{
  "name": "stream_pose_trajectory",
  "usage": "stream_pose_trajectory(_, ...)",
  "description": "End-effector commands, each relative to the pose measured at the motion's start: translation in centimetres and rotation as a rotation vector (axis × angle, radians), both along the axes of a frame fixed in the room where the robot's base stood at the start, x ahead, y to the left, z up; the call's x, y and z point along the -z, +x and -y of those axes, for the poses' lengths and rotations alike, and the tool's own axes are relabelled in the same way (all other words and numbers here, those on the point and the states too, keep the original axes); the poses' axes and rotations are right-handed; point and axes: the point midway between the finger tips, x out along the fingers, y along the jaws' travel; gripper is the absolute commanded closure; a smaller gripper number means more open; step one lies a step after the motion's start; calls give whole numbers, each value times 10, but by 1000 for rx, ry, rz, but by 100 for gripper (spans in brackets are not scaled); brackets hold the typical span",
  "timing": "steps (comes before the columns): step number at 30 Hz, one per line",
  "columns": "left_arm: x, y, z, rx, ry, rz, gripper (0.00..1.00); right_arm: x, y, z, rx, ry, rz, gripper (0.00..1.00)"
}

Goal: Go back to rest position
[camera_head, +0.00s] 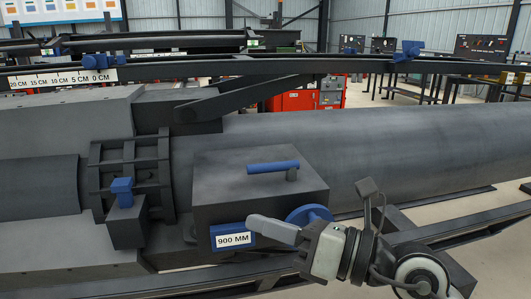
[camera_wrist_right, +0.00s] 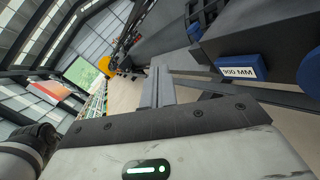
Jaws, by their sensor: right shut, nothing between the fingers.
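My right gripper (camera_head: 272,229) comes in from the lower right of the head view. Its fingers are together and empty, pointing left in front of the blue label block marked 900 MM (camera_head: 233,238). A blue round knob (camera_head: 309,215) is just behind and above the gripper; whether they touch I cannot tell. In the right wrist view, my shut fingers (camera_wrist_right: 158,85) reach away from the camera, with the 900 MM block (camera_wrist_right: 238,67) and the blue knob (camera_wrist_right: 310,72) to their right. My left gripper is not in view.
A grey machine box (camera_head: 230,185) with a blue handle (camera_head: 273,166) stands in front of a large horizontal cylinder (camera_head: 420,150). A blue-topped block (camera_head: 122,192) is at left. Dark rails (camera_head: 460,230) run along the front right. Open floor (camera_head: 385,95) shows behind.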

Motion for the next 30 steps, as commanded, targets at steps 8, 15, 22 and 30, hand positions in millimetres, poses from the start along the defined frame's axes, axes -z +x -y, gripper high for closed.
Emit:
stream_pose_trajectory(8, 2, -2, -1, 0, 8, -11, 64, 33, -3, 56, 62, 981, -734, 100)
stream_pose_trajectory(15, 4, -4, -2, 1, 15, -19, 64, 185, -19, 123, 495, 1666, -1426, 100)
stream_pose_trajectory(22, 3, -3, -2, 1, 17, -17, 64, 291, -88, 129, 845, 1964, -1865, 100)
stream_pose_trajectory(30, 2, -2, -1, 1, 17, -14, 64, 316, -116, 123, 947, 2034, -2003, 100)
